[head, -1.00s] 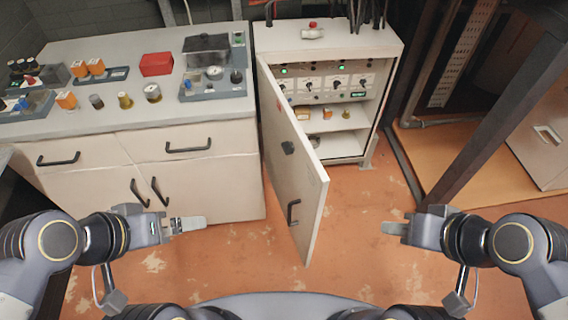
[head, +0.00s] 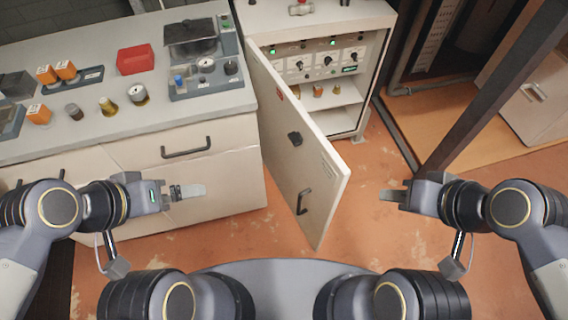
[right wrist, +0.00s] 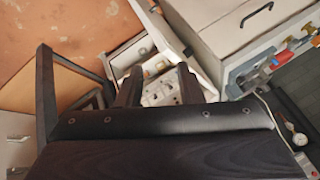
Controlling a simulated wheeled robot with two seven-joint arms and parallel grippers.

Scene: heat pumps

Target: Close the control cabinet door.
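The control cabinet (head: 345,20) is a pale box with a panel of switches and green lights above a shelf. Its door (head: 300,150) stands wide open, hinged on the cabinet's left side and swung out toward me. A black handle (head: 303,201) and a dark latch (head: 295,139) are on the door. My right gripper (head: 393,196) is right of the door's free edge, apart from it and empty. In the right wrist view its fingers (right wrist: 158,85) are spread, with the cabinet beyond. My left gripper (head: 190,192) is left of the door, touching nothing visible; its finger gap is unclear.
A workbench (head: 225,170) with drawers stands left of the cabinet, carrying a red box (head: 135,60), gauges and small parts. A dark metal post (head: 495,90) rises at the right. Bare floor (head: 375,190) lies right of the door.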

